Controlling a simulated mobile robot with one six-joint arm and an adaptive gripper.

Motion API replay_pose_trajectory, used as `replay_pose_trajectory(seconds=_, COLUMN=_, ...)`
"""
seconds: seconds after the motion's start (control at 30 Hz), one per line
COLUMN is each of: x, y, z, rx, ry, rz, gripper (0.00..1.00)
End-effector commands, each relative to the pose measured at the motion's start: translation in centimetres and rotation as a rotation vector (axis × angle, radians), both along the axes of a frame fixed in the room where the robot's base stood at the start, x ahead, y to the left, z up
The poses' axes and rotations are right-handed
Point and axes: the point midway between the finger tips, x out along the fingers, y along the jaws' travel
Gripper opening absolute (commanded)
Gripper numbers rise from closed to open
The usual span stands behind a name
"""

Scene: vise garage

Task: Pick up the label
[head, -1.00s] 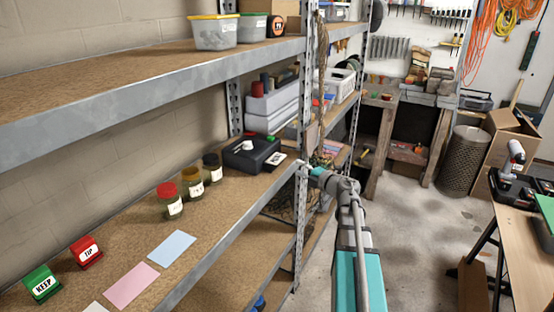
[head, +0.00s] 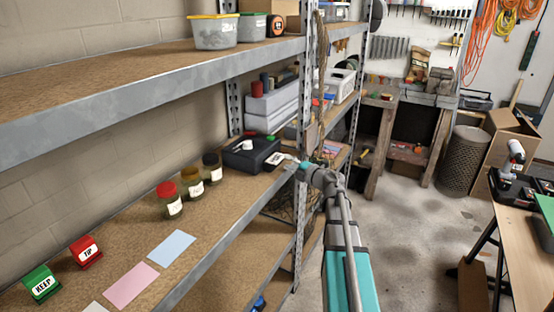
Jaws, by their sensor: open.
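A small white label with dark marking (head: 273,159) lies on the middle shelf, beside the right end of a black case. My gripper (head: 290,160) is at the shelf's front edge by the metal post, just right of the label. It is open; its fingers look small and pale here, and I cannot tell whether they touch the label. A green KEEP block (head: 41,284) and a red TIP block (head: 86,252) stand at the left of the same shelf.
The black case (head: 250,154) and several lidded jars (head: 191,184) stand on the middle shelf. Pink (head: 132,286) and blue (head: 171,247) cards lie flat in front. The upper shelf (head: 150,90) hangs overhead. A metal post (head: 304,120) rises beside my gripper.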

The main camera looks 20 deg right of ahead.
Motion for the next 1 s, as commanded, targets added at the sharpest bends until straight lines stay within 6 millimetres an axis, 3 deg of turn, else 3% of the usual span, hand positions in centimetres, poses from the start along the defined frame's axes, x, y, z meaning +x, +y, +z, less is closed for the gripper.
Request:
replay_pose_trajectory(seconds=0.23, x=2.4, y=0.9, z=0.0, rx=0.0, ry=0.0, rz=0.0, gripper=0.43)
replay_pose_trajectory(seconds=0.83, x=2.5, y=1.0, z=0.0, rx=0.0, ry=0.0, rz=0.0, gripper=0.43)
replay_pose_trajectory(seconds=0.87, x=2.5, y=1.0, z=0.0, rx=0.0, ry=0.0, rz=0.0, gripper=0.42)
replay_pose_trajectory(seconds=1.0, x=2.5, y=1.0, z=0.0, rx=0.0, ry=0.0, rz=0.0, gripper=0.16)
